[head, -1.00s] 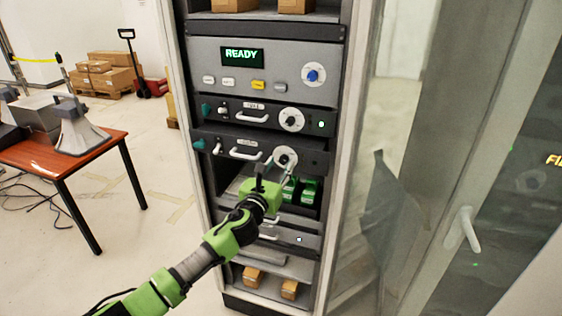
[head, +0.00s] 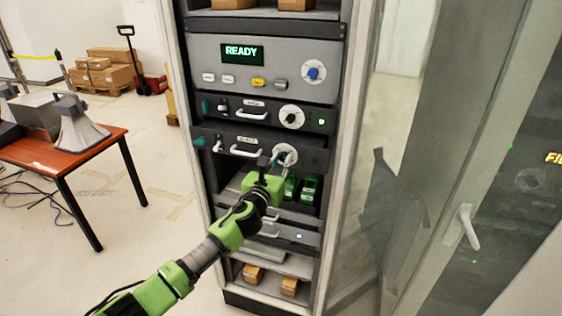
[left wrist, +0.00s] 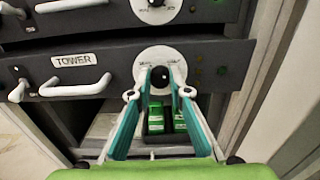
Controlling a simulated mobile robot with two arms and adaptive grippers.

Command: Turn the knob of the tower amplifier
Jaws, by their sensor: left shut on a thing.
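The tower amplifier (head: 232,136) is a dark rack unit with a white handle. Its label reads TOWER in the left wrist view (left wrist: 85,60). Its black knob (left wrist: 160,77) sits on a round white dial (left wrist: 158,57). The dial also shows in the head view (head: 287,152), partly hidden by my gripper. My left gripper (left wrist: 163,80) has its fingertips on either side of the knob and is shut on it. It also shows in the head view (head: 277,158), reaching up from below. My right gripper is not in view.
Above is a similar amplifier (head: 268,115) with a lit green lamp, then a grey panel (head: 220,78) reading READY. Green boxes (head: 309,189) stand in the bay below the knob. A glass door (head: 400,150) stands open at right. A red-brown table (head: 50,158) stands at left.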

